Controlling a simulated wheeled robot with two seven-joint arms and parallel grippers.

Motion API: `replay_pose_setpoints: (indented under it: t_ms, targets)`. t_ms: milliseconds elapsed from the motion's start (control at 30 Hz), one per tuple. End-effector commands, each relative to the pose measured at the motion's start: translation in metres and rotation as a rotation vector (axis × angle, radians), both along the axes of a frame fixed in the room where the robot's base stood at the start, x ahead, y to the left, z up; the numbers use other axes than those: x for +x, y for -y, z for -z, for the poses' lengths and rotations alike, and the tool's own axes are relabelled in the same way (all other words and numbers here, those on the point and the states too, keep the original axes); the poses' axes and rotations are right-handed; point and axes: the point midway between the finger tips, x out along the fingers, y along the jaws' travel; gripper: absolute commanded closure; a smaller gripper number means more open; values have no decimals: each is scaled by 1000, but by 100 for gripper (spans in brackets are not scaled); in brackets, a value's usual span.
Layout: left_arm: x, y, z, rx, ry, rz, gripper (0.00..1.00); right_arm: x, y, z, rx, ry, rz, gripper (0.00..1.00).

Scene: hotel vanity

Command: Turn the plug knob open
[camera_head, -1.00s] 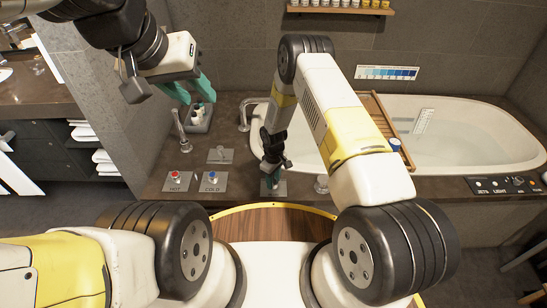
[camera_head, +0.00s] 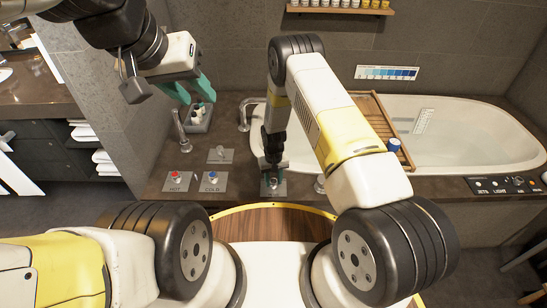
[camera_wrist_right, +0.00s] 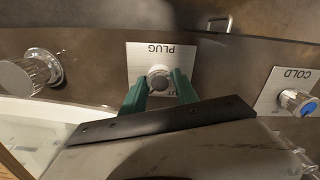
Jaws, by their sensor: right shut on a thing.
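The plug knob (camera_wrist_right: 159,82) is a small round grey metal knob on a square plate marked PLUG (camera_wrist_right: 141,58) in the right wrist view. In the head view the plug plate (camera_head: 281,190) lies on the dark ledge in front of the tub. My right gripper (camera_wrist_right: 159,90) has its two teal fingers on either side of the knob and is shut on it. In the head view it reaches down from above (camera_head: 273,174). My left gripper (camera_head: 192,92) is raised at the upper left, fingers apart and empty.
The HOT knob (camera_head: 180,177) and COLD knob (camera_head: 211,178) stand to the left of the plug. A metal knob (camera_wrist_right: 38,70) stands on its other side.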

Motion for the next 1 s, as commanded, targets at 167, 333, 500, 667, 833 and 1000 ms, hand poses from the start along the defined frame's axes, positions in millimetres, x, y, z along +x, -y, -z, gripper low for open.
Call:
replay_pose_setpoints:
  t_ms: [167, 333, 500, 667, 833, 1000]
  targets:
    - [0, 0, 0, 0, 0, 0, 64, 1, 0, 0, 0, 1, 14, 100]
    - [0, 0, 0, 0, 0, 0, 64, 1, 0, 0, 0, 1, 15, 100]
    - [0, 0, 0, 0, 0, 0, 64, 1, 0, 0, 0, 1, 15, 58]
    - [0, 0, 0, 0, 0, 0, 64, 1, 0, 0, 0, 1, 14, 43]
    - [0, 0, 0, 0, 0, 0, 64, 0, 0, 0, 0, 1, 13, 43]
    - [0, 0, 0, 0, 0, 0, 64, 1, 0, -9, 1, 2, 13, 43]
